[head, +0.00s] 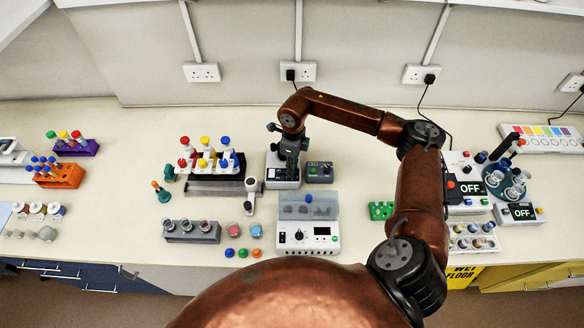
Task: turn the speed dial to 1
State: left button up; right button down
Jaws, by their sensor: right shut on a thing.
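My right gripper (290,160) reaches in from the right and points down over a grey and white bench device (284,184) near the middle of the bench. Its fingers are shut on a small part at that device. This looks like the speed dial, but the fingers hide it, and I cannot read its mark or setting. My left gripper is not in view.
A small dark control box (320,172) stands right of the device. A white instrument (308,238) with a knob, display and raised lid is in front. A tube rack (212,186) stands left. My right arm spans the bench's right part.

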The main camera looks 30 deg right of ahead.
jog(key=shift+w, duration=0.1)
jog(key=c, duration=1.7)
grip_release()
jog(key=r, duration=1.2)
jog(key=shift+w+d, duration=0.15)
jog(key=shift+d, duration=0.1)
